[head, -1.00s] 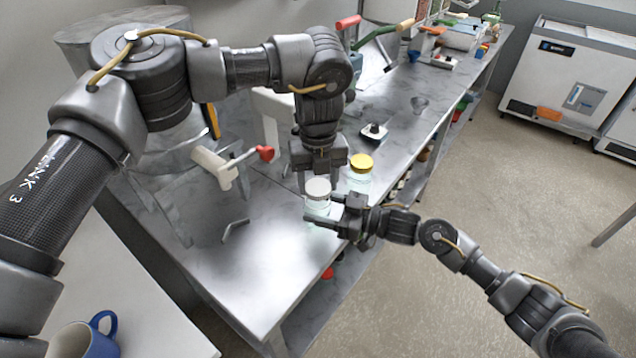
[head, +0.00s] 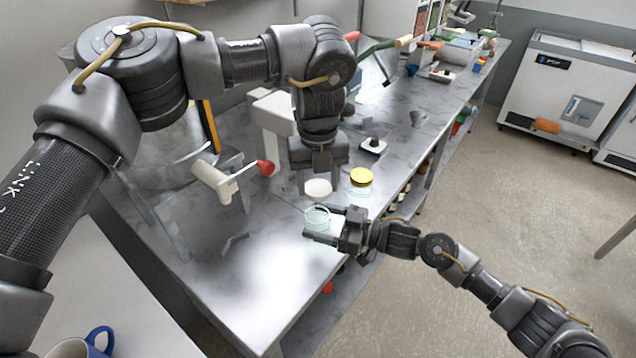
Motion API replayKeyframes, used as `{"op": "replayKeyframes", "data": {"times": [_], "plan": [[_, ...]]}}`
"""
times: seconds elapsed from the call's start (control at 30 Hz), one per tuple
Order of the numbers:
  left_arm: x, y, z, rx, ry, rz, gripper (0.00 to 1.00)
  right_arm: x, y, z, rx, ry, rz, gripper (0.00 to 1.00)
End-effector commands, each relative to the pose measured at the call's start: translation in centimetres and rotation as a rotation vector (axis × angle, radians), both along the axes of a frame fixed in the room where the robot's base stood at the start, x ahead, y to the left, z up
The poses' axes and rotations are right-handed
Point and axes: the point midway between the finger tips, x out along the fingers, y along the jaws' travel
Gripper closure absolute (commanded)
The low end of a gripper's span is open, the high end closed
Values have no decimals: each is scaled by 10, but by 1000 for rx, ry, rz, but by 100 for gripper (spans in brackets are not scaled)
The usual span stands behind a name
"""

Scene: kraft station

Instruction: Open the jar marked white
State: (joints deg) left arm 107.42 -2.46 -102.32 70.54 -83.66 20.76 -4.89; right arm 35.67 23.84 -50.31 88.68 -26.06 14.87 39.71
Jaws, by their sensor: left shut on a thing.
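The white lid (head: 318,188) is off its jar and sits at the fingertips of my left gripper (head: 318,182), which is shut on it and points down. The open glass jar (head: 317,217) is just below the lid, with its round rim showing and a gap between them. My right gripper (head: 326,224) reaches in from the right with its fingers on either side of the jar. Whether they press on the glass I cannot tell. The jar's lower part is partly hidden by the fingers.
A second jar with a yellow lid (head: 361,178) stands close behind on the right. A red-knobbed lever device (head: 225,182) and a bent metal rod (head: 233,243) are on the metal bench (head: 255,290) to the left. A small dark-topped block (head: 373,145) is farther back. The bench's front is clear.

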Motion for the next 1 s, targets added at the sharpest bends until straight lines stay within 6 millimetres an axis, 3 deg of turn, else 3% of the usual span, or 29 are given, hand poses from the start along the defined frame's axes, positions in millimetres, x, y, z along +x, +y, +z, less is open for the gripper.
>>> {"op": "replayKeyframes", "data": {"times": [0.1, 0.47, 1.0], "plan": [[0, 0, 0, 0, 0, 0, 75, 0, 0, 0, 0, 0, 0, 15], [0, 0, -4, 0, 0, 0, 75, -2, -7, -2, -1, 0, 0, 15], [0, 0, -33, 0, 0, 0, 75, -30, -101, -3, -1, -1, -1, 15]]}}
